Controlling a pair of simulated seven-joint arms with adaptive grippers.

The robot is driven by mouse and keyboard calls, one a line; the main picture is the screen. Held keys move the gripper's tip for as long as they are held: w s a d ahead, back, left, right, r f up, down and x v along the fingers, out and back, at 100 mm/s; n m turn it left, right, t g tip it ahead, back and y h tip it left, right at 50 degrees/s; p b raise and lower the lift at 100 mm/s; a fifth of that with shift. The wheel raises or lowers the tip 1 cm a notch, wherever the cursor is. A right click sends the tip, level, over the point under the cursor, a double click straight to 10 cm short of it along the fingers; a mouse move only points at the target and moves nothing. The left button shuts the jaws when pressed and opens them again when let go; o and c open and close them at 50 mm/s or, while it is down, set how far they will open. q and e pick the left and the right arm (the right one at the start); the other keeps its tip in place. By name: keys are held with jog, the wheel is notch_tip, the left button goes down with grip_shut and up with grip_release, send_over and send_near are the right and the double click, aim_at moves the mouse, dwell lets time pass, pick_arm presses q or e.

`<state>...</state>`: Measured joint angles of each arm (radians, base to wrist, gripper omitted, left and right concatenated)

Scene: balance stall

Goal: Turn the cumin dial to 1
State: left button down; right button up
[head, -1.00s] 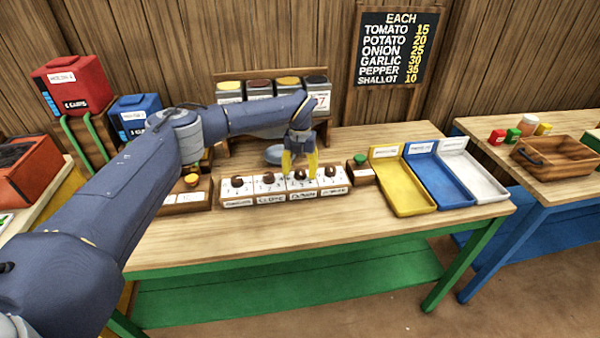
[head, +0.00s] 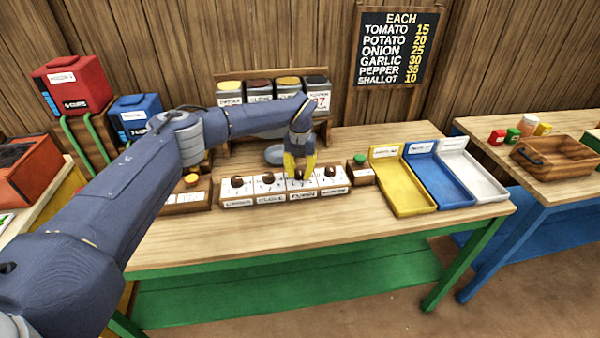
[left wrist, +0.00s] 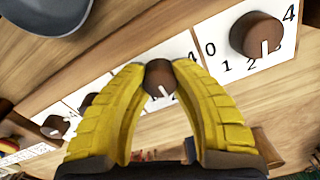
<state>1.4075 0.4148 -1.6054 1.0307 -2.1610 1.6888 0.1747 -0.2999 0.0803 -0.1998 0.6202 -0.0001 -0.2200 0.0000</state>
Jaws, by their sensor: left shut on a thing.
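A white dial panel (head: 252,191) on a wooden block sits on the table, with several brown knobs in a row. The cumin dial (left wrist: 159,76) is the third knob from the left, above a label that reads cumin (head: 302,195). My left gripper (head: 300,177) points down with its yellow fingers shut on this knob. In the left wrist view, the fingertips (left wrist: 160,72) touch both sides of it. Its white pointer mark points down and slightly right. The fingers hide most of its numbers, so I cannot tell its setting. My right gripper is not in view.
The neighbouring knob (left wrist: 256,34) stands close on the right, with numbers around it. A grey bowl (head: 275,155) lies behind the panel. A green button box (head: 360,170) and yellow (head: 400,190), blue (head: 440,185) and white (head: 475,180) trays are to the right.

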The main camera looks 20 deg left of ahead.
aim_at(300, 171)
pick_arm(q)
jog(key=shift+m, duration=0.3)
jog(key=m, duration=0.3)
jog(key=shift+m, duration=2.6)
jog(key=c, duration=0.9)
grip_release()
jog(key=shift+r, duration=0.1)
notch_tip(300, 171, up, 12)
